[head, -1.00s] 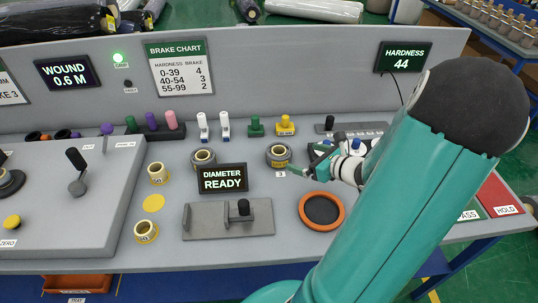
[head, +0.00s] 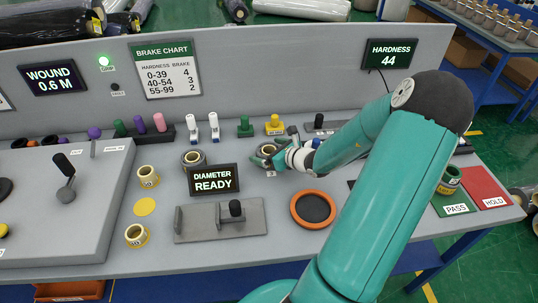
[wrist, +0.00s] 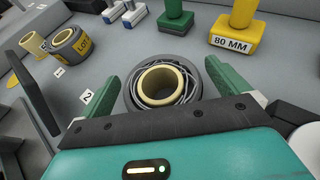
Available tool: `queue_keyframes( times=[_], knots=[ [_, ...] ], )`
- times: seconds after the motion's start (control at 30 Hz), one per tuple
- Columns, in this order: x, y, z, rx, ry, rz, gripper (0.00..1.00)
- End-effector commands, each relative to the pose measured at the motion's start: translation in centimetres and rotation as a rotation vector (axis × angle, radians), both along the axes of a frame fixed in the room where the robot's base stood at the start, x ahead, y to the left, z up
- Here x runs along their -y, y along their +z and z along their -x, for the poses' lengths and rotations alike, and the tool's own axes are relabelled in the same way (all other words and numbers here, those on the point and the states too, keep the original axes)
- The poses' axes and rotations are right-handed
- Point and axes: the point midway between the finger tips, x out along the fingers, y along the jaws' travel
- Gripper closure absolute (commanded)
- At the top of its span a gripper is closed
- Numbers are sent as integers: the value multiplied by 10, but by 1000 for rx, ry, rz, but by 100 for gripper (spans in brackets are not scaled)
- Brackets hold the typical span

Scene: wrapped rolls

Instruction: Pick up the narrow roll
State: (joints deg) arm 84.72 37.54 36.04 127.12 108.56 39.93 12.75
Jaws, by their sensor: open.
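A grey-wrapped roll (wrist: 187,88) with a pale yellow core stands on end between my gripper's two green fingers in the wrist view. It also shows in the head view (head: 268,149), partly hidden by the fingers. My gripper (wrist: 172,92) is open around it, with a gap visible at the left finger; contact on the right is unclear. In the head view my gripper (head: 283,157) is low over the bench at this roll. Another wrapped roll (head: 193,159) stands to its left, behind the diameter display. I cannot tell from the pictures which roll is narrower.
The diameter display (head: 213,179) and a grey fixture (head: 245,221) stand in front. An orange-rimmed dish (head: 294,207) lies near my arm. Green and yellow handled blocks (head: 275,126) stand just behind. A roll (head: 447,182) sits on the green PASS pad (head: 458,206).

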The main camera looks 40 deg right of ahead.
Motion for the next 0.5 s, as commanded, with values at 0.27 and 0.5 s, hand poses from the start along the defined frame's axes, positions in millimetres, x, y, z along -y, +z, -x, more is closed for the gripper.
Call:
queue_keyframes(
  times=[0.27, 0.5],
  knots=[
    [0, -1, -1, -1, -1, 1, 8],
    [0, 0, -1, 0, -1, 1, 53]
  ],
)
